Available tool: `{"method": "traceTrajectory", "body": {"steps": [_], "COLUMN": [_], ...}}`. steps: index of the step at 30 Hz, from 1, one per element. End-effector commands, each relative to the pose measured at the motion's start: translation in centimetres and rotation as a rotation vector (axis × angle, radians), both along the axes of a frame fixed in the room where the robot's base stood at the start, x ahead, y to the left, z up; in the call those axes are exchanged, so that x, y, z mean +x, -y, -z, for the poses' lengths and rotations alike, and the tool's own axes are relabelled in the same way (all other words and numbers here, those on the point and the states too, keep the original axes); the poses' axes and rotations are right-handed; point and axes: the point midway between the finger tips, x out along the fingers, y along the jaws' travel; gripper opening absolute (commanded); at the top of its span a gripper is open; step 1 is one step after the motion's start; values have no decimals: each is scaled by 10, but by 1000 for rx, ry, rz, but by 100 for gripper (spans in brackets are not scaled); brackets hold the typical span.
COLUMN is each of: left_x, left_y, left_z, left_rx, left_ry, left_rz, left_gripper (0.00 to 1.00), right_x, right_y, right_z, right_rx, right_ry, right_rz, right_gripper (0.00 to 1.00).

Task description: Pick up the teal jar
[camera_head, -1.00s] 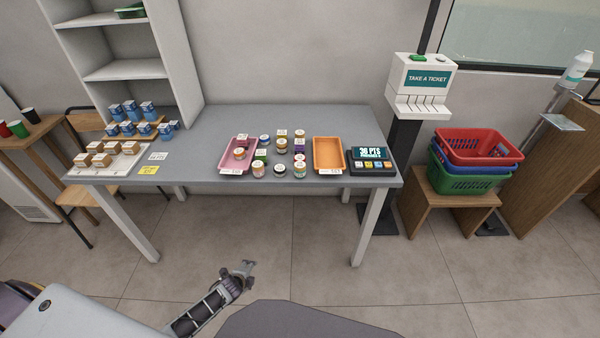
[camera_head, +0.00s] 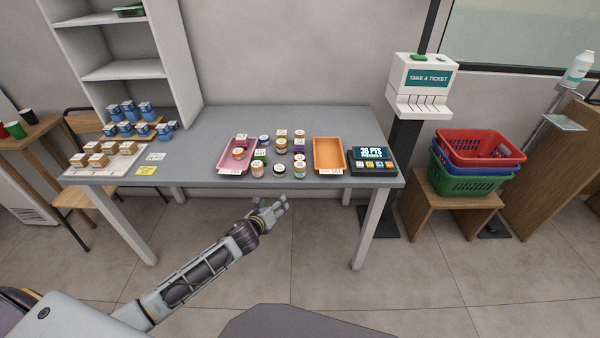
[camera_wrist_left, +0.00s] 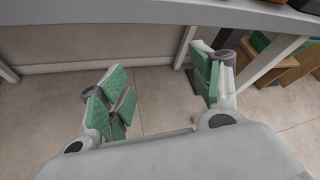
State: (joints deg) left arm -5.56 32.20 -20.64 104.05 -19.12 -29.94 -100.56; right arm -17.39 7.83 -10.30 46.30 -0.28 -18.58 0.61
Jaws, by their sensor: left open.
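Several small jars stand in a cluster on the grey counter (camera_head: 200,140), between a pink tray and an orange tray. They are too small to tell for sure which is the teal jar; a small dark bluish-green jar (camera_head: 279,170) stands at the front of the cluster. My left gripper (camera_head: 278,203) is in front of the counter's front edge, below the jars and apart from them. It is open and empty; its green-padded fingers (camera_wrist_left: 160,95) are wide apart in the left wrist view, with only floor between them. My right gripper is not in view.
The pink tray (camera_head: 225,160) holds a few items; the orange tray (camera_head: 328,154) looks empty. A points display (camera_head: 371,160) stands at the right end. Small boxes (camera_head: 102,150) sit at the left. The counter's front edge lies between my gripper and the jars.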

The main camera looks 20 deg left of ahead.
Motion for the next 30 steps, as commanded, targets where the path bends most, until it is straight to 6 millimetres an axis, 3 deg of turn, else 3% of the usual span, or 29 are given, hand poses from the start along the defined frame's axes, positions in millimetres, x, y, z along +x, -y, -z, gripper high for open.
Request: {"method": "traceTrajectory", "body": {"steps": [6,12,18,30], "left_x": [4,0,-2,-1], "left_y": [26,45,52,52], "left_z": [-68,-114,-131,-132], "left_rx": [214,373,438,438], "left_ry": [119,204,235,237], "left_rz": [125,201,227,227], "left_gripper": [65,65,65,65], "right_x": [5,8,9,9], "right_y": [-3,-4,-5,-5], "right_z": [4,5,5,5], "right_rx": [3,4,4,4], "right_ry": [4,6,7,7], "right_rz": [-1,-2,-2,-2], "right_gripper": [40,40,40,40]}}
